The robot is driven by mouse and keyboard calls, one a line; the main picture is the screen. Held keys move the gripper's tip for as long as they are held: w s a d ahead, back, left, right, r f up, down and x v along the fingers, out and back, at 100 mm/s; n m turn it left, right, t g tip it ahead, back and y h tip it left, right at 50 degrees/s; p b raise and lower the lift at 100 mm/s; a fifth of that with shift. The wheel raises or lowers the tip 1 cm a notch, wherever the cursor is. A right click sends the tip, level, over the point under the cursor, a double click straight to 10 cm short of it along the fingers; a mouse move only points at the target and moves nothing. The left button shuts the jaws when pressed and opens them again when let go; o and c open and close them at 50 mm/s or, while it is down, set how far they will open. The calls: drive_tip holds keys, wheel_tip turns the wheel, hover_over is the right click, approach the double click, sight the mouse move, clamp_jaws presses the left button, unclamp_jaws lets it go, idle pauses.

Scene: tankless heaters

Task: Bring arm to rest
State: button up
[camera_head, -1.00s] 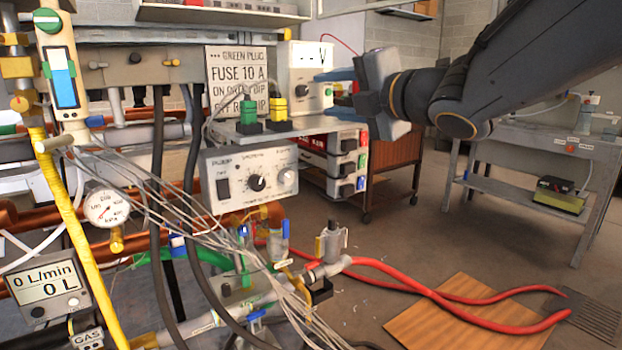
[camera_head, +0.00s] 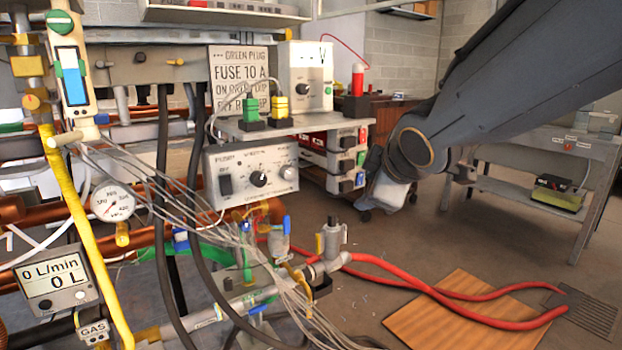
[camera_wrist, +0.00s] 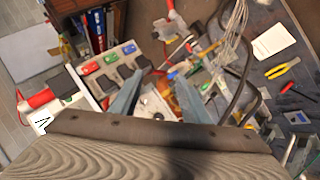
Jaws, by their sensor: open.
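My arm (camera_head: 500,100) reaches in from the upper right in the head view, and its wrist end hangs bent downward right of the instrument bench. The fingers cannot be made out clearly there. In the wrist view my gripper (camera_wrist: 158,96) shows two blue-grey fingers spread apart with nothing between them. Past the fingers lie the power supply box (camera_head: 250,172) and the socket unit with coloured switches (camera_wrist: 112,62). The gripper looks down on them from above and touches nothing that I can see.
Pipes, black hoses and a bundle of grey wires (camera_head: 215,232) fill the left. A grey metal table (camera_head: 540,140) stands at the right. The floor between is mostly open.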

drive_tip(key=s+a+f+m+g, duration=0.1)
drive_tip(key=s+f+m+g, duration=0.2)
drive_tip(key=s+f, duration=0.3)
drive_tip(key=s+f+m+g+h, duration=0.1)
drive_tip(key=s+f+m+g, duration=0.25)
drive_tip(key=s, duration=0.55)
drive_tip(key=s+a+f+m+g, duration=0.1)
drive_tip(key=s+f+m+g, duration=0.3)
drive_tip(key=s, duration=0.3)
drive_tip(key=s+d+r+m+p, duration=0.1)
drive_tip(key=d+r+m+p, duration=0.2)
drive_tip(key=d+r+p, duration=0.7)
drive_tip(key=r+p, duration=0.1)
drive_tip(key=p, duration=0.9)
drive_tip(key=shift+r+h, duration=0.15)
drive_tip(key=shift+h, duration=0.15)
